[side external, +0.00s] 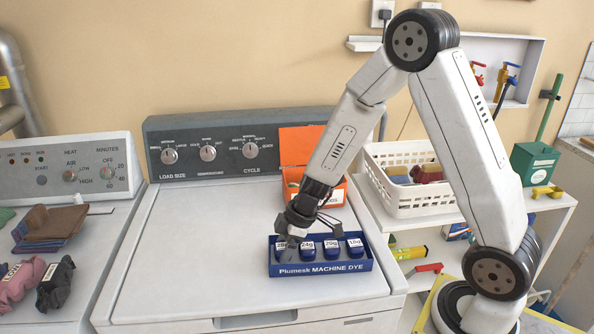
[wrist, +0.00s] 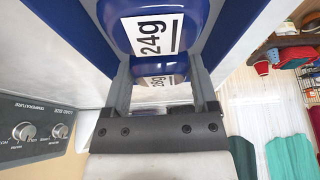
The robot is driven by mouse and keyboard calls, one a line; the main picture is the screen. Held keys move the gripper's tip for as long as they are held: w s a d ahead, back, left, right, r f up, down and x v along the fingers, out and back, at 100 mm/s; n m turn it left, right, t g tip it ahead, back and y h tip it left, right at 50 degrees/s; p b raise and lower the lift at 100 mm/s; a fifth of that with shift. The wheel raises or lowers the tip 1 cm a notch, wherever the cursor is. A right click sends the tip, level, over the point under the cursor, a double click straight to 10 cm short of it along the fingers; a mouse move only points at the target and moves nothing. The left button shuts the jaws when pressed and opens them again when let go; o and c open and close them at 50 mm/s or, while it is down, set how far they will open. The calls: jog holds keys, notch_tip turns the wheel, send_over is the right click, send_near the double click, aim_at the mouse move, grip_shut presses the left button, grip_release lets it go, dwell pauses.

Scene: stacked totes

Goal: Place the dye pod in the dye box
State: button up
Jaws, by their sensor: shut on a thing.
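The dye box (side external: 322,268) is a blue open tray lettered "Plumesk MACHINE DYE", on the white machine's top near its front right. Several dark blue pods with white weight labels stand in it in a row. My gripper (side external: 287,243) is low at the box's left end, shut on the leftmost dye pod (side external: 281,246), whose label seems to read 28g. In the wrist view this pod (wrist: 160,66) shows between the two fingers. The 24g pod (wrist: 150,30) is right beside it. The held pod's underside is hidden, so I cannot tell whether it touches the box floor.
An open orange box (side external: 325,192) stands behind the dye box. A white basket (side external: 418,198) is on the shelf at right. A second machine with cloth bundles (side external: 22,282) is at left. The machine top left of the dye box is clear.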

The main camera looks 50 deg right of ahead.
jog(key=shift+f, duration=0.1)
jog(key=o, duration=1.2)
jog(key=shift+o, duration=0.2)
jog(key=shift+r, duration=0.2)
jog(key=shift+v, duration=0.9)
jog(key=v, duration=1)
jog(key=shift+s, duration=0.15)
